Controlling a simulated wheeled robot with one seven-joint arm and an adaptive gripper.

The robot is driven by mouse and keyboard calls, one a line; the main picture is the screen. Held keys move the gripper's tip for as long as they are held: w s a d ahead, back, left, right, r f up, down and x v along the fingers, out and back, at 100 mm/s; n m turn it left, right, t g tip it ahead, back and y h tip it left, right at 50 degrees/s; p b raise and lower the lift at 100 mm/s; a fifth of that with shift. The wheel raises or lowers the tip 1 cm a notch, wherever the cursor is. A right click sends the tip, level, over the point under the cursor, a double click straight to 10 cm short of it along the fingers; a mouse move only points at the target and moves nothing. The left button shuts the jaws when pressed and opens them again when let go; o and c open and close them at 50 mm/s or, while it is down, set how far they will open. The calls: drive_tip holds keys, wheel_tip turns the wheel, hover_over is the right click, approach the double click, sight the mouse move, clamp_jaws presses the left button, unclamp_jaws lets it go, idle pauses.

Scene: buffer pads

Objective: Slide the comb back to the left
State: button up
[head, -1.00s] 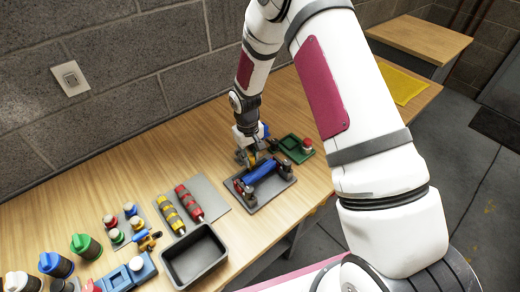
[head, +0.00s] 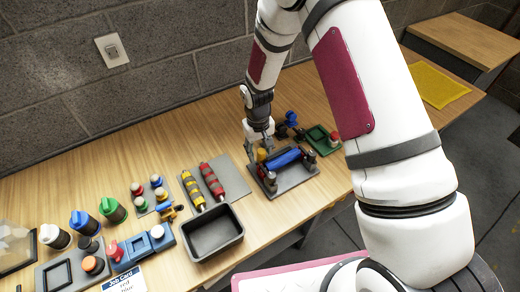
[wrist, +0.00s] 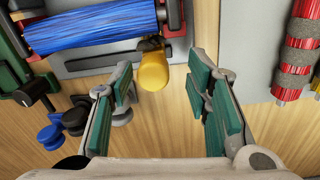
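A blue roller (head: 284,158) lies across a grey stand (head: 292,185) on the bench; it also shows at the top left of the wrist view (wrist: 92,26). A yellow knob (wrist: 154,72) on a dark stem sits beside the roller, and it shows in the head view (head: 262,155). It may be the comb's handle; the comb itself is not clear. My gripper (wrist: 163,68) is open, its green-padded fingers on either side of the knob's picture position, with gaps on both sides. In the head view my gripper (head: 260,146) is above the stand's left end.
A green tray (head: 320,137) and a blue-topped item (head: 290,119) stand behind and right of the roller. Yellow-banded (head: 193,190) and red-banded (head: 211,181) rollers lie left on a grey pad. An empty dark bin (head: 211,232) stands in front of them.

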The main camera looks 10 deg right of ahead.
wheel_tip(320, 180, up, 12)
drive_tip(key=shift+a, duration=0.2)
idle(0.4)
wheel_tip(320, 180, up, 11)
drive_tip(key=t, duration=0.1)
hover_over(258, 152)
drive_tip(key=s+d, duration=0.3)
drive_tip(key=s+d+r+m+t, duration=0.15)
drive_tip(key=s+d+r, duration=0.35)
drive_tip(key=r, duration=0.5)
drive_tip(key=s+d+r+t, duration=0.1)
drive_tip(key=s+r, duration=0.2)
drive_tip(key=s, duration=0.6)
drive_tip(key=s+d+r+m+t, duration=0.1)
drive_tip(key=s+r, duration=0.3)
drive_tip(key=s, duration=0.5)
drive_tip(key=shift+d+r+t, duration=0.2)
drive_tip(key=shift+d+t, duration=0.25)
drive_tip(key=shift+t, duration=0.1)
